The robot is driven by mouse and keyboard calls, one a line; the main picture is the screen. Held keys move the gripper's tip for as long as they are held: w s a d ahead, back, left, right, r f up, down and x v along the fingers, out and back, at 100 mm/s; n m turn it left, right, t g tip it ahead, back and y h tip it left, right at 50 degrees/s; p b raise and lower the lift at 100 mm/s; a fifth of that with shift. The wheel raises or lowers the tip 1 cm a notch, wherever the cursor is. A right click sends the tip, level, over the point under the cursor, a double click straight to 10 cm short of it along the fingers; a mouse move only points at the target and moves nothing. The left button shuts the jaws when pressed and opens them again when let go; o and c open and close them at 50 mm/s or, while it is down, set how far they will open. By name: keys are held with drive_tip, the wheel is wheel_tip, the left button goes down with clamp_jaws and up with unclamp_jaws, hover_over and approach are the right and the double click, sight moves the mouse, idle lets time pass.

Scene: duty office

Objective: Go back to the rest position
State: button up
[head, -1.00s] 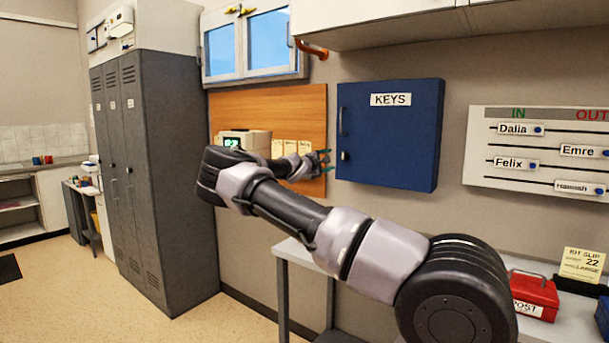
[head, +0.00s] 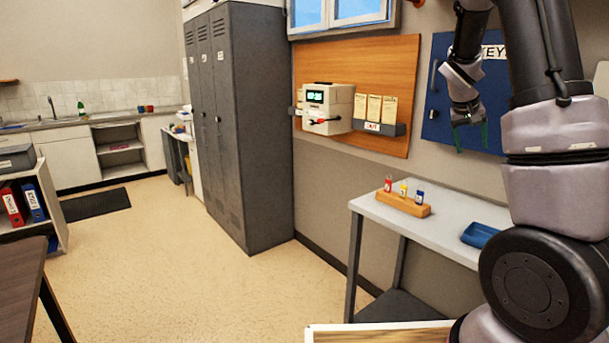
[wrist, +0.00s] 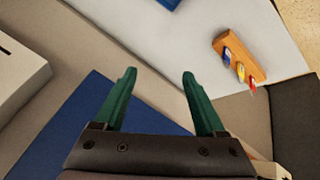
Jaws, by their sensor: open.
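My gripper (head: 471,136) hangs at the upper right of the head view, in front of the blue key cabinet (head: 440,112), with my arm folded up beside it. In the wrist view its two green fingers (wrist: 160,90) stand apart with nothing between them. The key cabinet also shows in the wrist view (wrist: 78,128), below and left of the fingers. Part of the cabinet and its label are hidden behind my arm.
A narrow grey table (head: 450,229) stands along the wall. It bears a wooden block (head: 403,205) with red, yellow and blue items and a blue tray (head: 480,235). A time clock (head: 328,108) hangs on the wooden board (head: 400,60). Tall grey lockers (head: 262,130) stand left; the floor (head: 170,250) is open.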

drive_tip(key=s+a+r+t+y, duration=0.2)
drive_tip(key=s+a+r, duration=0.4)
drive_tip(key=s+a, duration=0.5)
drive_tip(key=s+a+r+t+y, duration=0.1)
drive_tip(key=s+a+r+y, duration=0.4)
drive_tip(key=s+a, duration=0.7)
drive_tip(key=s+r, duration=0.1)
drive_tip(key=s, duration=0.4)
drive_tip(key=shift+a+t, duration=0.2)
drive_tip(key=shift+t, duration=0.2)
drive_tip(key=shift+c, duration=0.3)
